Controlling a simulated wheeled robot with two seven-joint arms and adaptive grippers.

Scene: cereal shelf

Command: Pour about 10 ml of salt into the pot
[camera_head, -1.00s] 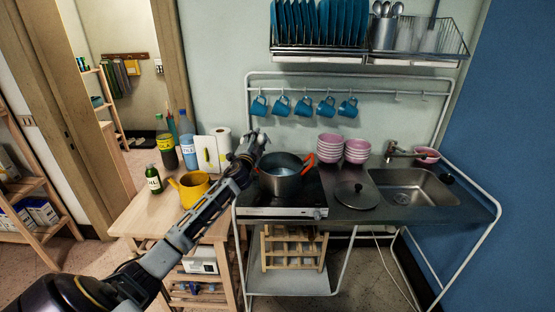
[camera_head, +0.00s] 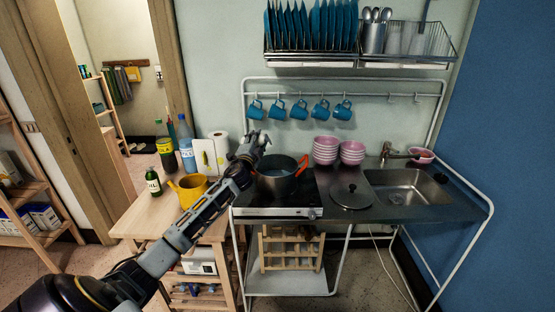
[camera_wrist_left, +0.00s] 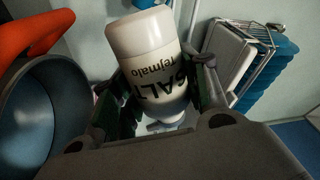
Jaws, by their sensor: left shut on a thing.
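My left gripper (camera_head: 259,143) is shut on a white salt shaker (camera_wrist_left: 152,70) with black "SALT" lettering, seen clearly in the left wrist view. In the head view the gripper hides the shaker, and I cannot tell its exact tilt. The dark pot (camera_head: 277,183) with orange handles stands on the stove top. The gripper is above and beside its left rear rim. In the left wrist view the pot (camera_wrist_left: 62,95) is at the left, beside the shaker. Its inside looks bluish. No salt is seen falling. My right gripper is not in view.
Pink bowls (camera_head: 325,150), a lid (camera_head: 350,196) and a sink (camera_head: 408,187) are right of the pot. Blue mugs (camera_head: 298,110) hang behind.

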